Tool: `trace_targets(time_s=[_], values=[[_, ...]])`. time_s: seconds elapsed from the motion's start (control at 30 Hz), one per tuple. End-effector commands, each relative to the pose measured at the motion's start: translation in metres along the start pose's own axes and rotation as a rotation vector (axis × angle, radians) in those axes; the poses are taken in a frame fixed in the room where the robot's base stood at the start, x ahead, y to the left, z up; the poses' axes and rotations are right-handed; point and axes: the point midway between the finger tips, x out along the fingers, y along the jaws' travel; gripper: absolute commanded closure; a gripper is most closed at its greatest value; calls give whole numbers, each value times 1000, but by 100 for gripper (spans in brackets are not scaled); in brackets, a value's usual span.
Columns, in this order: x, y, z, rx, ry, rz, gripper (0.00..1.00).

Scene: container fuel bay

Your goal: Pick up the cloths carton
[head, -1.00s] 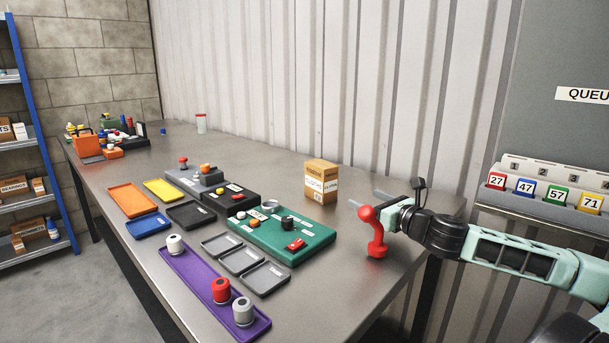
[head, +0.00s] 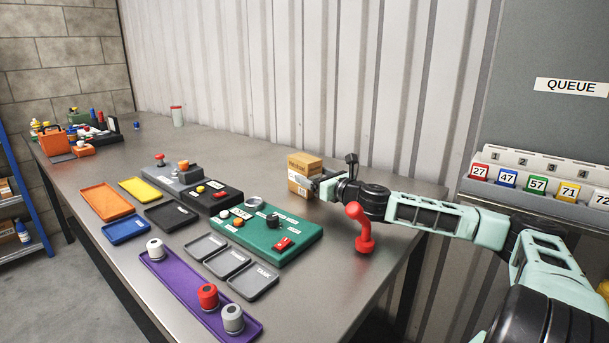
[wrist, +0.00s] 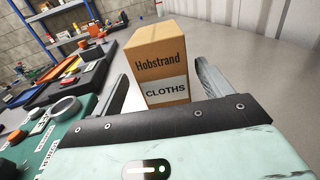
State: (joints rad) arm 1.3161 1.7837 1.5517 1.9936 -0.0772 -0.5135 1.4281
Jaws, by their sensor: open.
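The cloths carton (head: 300,167) is a brown cardboard box standing upright on the grey metal table, near the corrugated wall. In the wrist view the carton (wrist: 157,62) shows the words "Hobstrand" and "CLOTHS" on its near face. My gripper (wrist: 160,85) is open, with one finger to the left of the carton and one to the right. Gaps show between the fingers and the box in the wrist view. In the head view my gripper (head: 318,182) is at the carton's right side and hides part of it.
A green panel (head: 300,238) with knobs lies in front of the carton. A red handle-like object (head: 361,228) stands under my arm. Grey trays (head: 252,281) and a purple tray (head: 190,292) lie nearer. A card rack (head: 540,182) is at right.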

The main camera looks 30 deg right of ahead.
Motion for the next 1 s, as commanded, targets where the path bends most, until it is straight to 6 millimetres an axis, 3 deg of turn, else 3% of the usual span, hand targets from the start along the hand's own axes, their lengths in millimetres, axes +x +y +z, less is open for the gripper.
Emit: trace_targets(time_s=[0.4, 0.67, 0.7, 0.9, 1.0], values=[[49, -3, 4, -1, -1, 0, 22], [53, -3, 3, 0, -1, 1, 22], [53, -3, 3, 0, -1, 0, 25], [53, -3, 3, 0, -1, 0, 76], [53, -4, 4, -1, -1, 0, 76]])
